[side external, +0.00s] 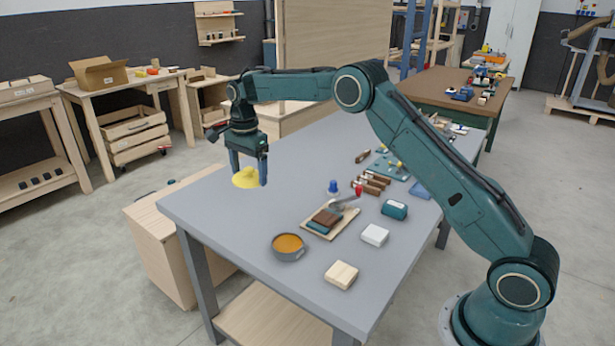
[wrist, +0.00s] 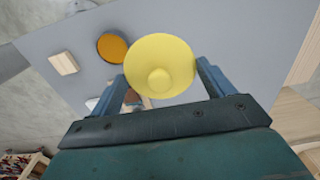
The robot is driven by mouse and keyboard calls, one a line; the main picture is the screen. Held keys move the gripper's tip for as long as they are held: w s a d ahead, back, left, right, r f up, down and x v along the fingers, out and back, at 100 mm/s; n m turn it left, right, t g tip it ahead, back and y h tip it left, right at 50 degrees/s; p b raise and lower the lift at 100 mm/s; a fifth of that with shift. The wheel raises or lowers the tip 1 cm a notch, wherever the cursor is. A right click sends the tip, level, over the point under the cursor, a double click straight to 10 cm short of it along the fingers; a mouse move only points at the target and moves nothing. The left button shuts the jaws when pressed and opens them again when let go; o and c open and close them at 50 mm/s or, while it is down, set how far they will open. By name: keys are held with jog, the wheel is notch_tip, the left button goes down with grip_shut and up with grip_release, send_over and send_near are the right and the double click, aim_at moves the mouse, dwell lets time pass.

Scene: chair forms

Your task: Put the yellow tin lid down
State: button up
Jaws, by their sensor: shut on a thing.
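The yellow tin lid (side external: 246,179) is a round disc with a knob, which shows facing the camera in the wrist view (wrist: 172,58). My gripper (side external: 249,181) is shut on the lid, with one finger at each side of it; the fingers also show in the wrist view (wrist: 160,72). The lid is near the far left end of the grey table (side external: 215,225). I cannot tell whether it touches the table top. A round grey tin (side external: 288,247) with orange contents stands open on the table, to the right of the lid and nearer the camera.
A wooden block (side external: 341,274), a white block (side external: 375,235) and a teal case (side external: 394,210) lie right of the tin. A board (side external: 318,233) with stacked blocks lies behind it. A blue piece (side external: 333,187) stands farther back. The table's left end is clear.

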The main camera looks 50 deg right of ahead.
aim_at(249, 177)
notch_tip(249, 177, down, 17)
jog(key=shift+f, duration=0.15)
dwell(0.8)
jog(key=shift+f, duration=0.15)
jog(key=o, duration=0.9)
notch_tip(249, 177, up, 12)
jog(key=shift+r, duration=0.1)
jog(key=shift+r, duration=0.1)
dwell(0.6)
